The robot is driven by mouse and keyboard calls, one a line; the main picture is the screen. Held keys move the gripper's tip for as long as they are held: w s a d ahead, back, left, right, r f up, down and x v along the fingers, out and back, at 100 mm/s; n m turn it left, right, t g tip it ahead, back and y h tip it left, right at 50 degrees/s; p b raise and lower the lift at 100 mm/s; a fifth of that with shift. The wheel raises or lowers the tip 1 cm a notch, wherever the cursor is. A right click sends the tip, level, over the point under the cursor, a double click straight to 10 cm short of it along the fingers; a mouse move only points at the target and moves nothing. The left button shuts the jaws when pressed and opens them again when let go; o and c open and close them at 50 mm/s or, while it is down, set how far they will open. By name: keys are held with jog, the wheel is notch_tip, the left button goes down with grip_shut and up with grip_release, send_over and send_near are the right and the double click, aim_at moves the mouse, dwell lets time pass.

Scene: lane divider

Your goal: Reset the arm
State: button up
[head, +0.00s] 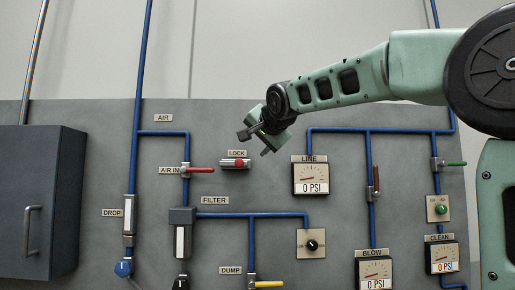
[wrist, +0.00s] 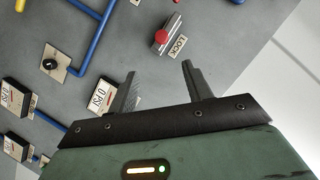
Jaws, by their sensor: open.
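My gripper (head: 257,141) is at the end of my green arm, which reaches in from the right in the head view. It is in front of the grey panel (head: 270,185), a little above and right of the red-topped lock device (head: 236,163). In the wrist view my gripper (wrist: 158,88) has its two dark fingers spread apart with nothing between them. The lock device (wrist: 163,38) shows beyond the fingertips there, apart from them.
Blue pipes (head: 250,215) run over the panel with gauges such as the LINE gauge (head: 311,179). A red handle (head: 200,170), a yellow handle (head: 268,284) and a green handle (head: 456,164) stick out. A dark cabinet (head: 40,200) stands at the left.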

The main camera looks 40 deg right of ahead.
jog(key=shift+s, duration=0.1)
dwell(0.5)
jog(key=s+a+f+n+g+y, duration=0.2)
jog(key=a+f+n, duration=0.2)
jog(key=a+f, duration=0.5)
jog(key=s+a+f+n+g+y+b, duration=0.1)
jog(key=s+a+f+n+g+y, duration=0.15)
jog(key=a+f, duration=0.55)
jog(key=s+a+f+n+g+y, duration=0.2)
jog(key=a+f+n, duration=0.3)
jog(key=f, duration=0.7)
jog(key=s+a+f+n+g, duration=0.3)
jog(key=s+f+n, duration=0.1)
jog(key=s+f, duration=0.6)
jog(key=s+a+f+n+g+h+b, duration=0.1)
jog(key=s+a+f+n+g, duration=0.3)
jog(key=s+f, duration=0.6)
jog(key=s+n, duration=0.1)
jog(key=s, duration=0.5)
jog(key=shift+w+a+g, duration=0.1)
jog(key=shift+g, duration=0.15)
